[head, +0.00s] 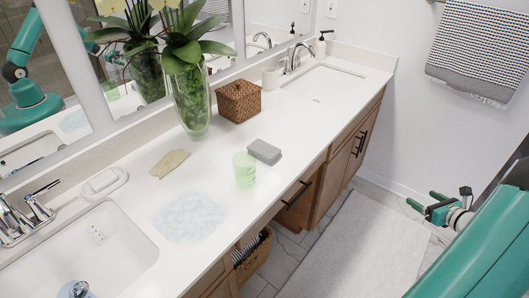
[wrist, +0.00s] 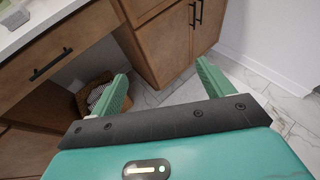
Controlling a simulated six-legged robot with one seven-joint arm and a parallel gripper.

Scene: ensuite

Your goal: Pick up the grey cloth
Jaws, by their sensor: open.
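A small folded grey cloth (head: 264,151) lies flat on the white counter (head: 225,170), near its front edge and just right of a pale green cup. My gripper (head: 424,203) is at the right of the head view, out over the floor in front of the cabinets and well apart from the cloth. In the wrist view my gripper (wrist: 163,76) shows two green fingers spread wide with nothing between them.
The green cup (head: 244,169) stands close beside the cloth. A glass vase (head: 190,100) with a plant, a wicker box (head: 239,101) and a beige flat object (head: 170,163) are behind. Two sinks flank the counter. A striped towel (head: 478,50) hangs at right. A mat (head: 345,245) covers the floor.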

